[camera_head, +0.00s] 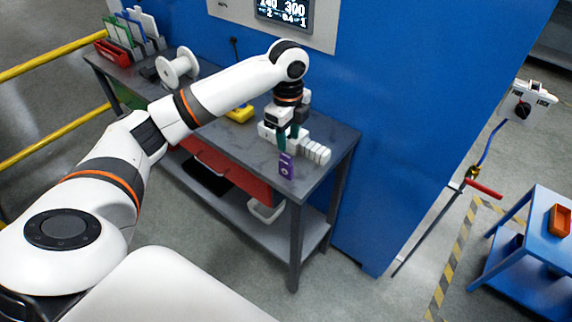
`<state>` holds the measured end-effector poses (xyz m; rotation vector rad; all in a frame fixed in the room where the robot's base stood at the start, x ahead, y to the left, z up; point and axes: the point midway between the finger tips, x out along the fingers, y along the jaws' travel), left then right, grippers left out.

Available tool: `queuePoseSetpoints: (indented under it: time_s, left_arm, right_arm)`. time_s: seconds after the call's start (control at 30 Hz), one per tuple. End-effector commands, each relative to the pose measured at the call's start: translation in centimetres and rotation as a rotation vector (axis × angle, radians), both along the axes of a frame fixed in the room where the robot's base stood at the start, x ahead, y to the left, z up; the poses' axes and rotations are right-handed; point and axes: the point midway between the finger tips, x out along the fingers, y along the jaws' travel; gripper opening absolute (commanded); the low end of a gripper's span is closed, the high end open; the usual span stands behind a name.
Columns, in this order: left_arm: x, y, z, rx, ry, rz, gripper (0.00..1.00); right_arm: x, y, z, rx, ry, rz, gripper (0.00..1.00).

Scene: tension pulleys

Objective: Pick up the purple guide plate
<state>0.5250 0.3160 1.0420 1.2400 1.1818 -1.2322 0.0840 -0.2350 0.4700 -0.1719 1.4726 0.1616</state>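The purple guide plate (287,166) is a small purple piece with pale marks on its face, at the right part of the grey workbench (322,171). My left gripper (288,146) points down directly above it, with its teal fingertips at the plate's upper end. The fingers partly overlap the plate's top in the picture. I cannot tell whether they are closed on it, or whether the plate rests on the bench or is slightly raised. My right gripper is out of view.
A white block-like fixture (314,150) stands beside the plate. A yellow item (240,113) and a white spool (177,67) are farther left on the bench. A blue wall (420,90) closes off the back. A blue cart (535,235) stands at right.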

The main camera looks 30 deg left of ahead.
Motion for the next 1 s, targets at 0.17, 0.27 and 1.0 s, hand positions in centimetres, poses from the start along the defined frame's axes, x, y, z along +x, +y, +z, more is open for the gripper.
queuePoseSetpoints:
  time_s: [0.17,0.27,1.0]
  left_arm:
    - [0.0,1.0,0.5,0.004,0.014,-0.021,0.4]
    - [-0.1,0.9,-1.2,0.004,0.018,-0.021,0.4]
    - [0.2,0.8,-10.3,0.004,0.01,-0.019,0.4]
  right_arm:
    - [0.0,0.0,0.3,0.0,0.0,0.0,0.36]
    - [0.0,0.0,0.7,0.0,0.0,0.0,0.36]
    - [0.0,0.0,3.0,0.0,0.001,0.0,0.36]
